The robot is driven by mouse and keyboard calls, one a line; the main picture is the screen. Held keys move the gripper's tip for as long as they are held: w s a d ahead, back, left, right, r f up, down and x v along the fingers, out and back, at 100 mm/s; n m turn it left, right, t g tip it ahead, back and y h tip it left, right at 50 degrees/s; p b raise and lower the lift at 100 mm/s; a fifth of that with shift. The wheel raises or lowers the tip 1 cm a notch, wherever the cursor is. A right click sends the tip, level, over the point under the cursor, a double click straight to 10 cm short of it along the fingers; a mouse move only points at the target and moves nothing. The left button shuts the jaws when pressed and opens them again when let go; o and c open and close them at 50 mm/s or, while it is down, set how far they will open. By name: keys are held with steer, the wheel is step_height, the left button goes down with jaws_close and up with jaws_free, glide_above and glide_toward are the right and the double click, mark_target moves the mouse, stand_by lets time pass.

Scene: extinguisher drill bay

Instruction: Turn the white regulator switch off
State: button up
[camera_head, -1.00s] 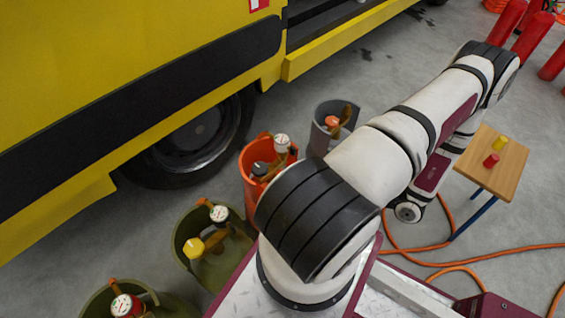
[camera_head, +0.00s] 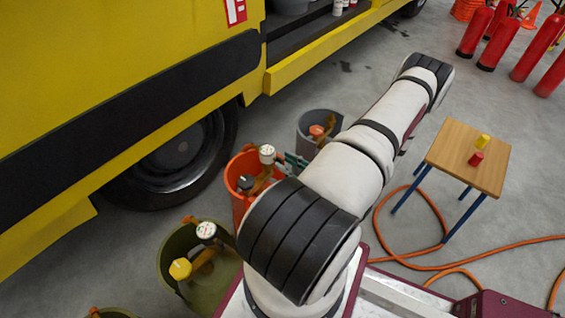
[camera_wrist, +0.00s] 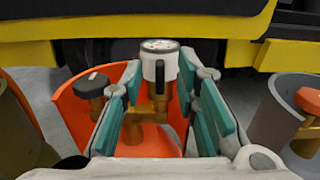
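The white regulator switch (camera_head: 267,154) stands upright on a brass fitting in the orange bucket (camera_head: 236,190). In the wrist view this white cap (camera_wrist: 160,62) has a dial-like top and a dark lever on its front. My gripper (camera_wrist: 160,84) is open, with its teal fingers to the left and right of the white cap in the picture. I see no contact; how far the cap is beyond the fingertips is hard to tell. In the head view my gripper (camera_head: 293,162) is partly hidden by my arm, just right of the cap.
A black knob (camera_wrist: 92,84) stands left of the white cap in the same bucket. A grey bucket (camera_head: 312,128) is behind, and an olive bucket (camera_head: 168,268) is at front left. The yellow truck (camera_head: 120,60) is close behind. A wooden table (camera_head: 450,150) is at right.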

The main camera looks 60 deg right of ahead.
steer(key=shift+x, duration=0.95)
jaws_close()
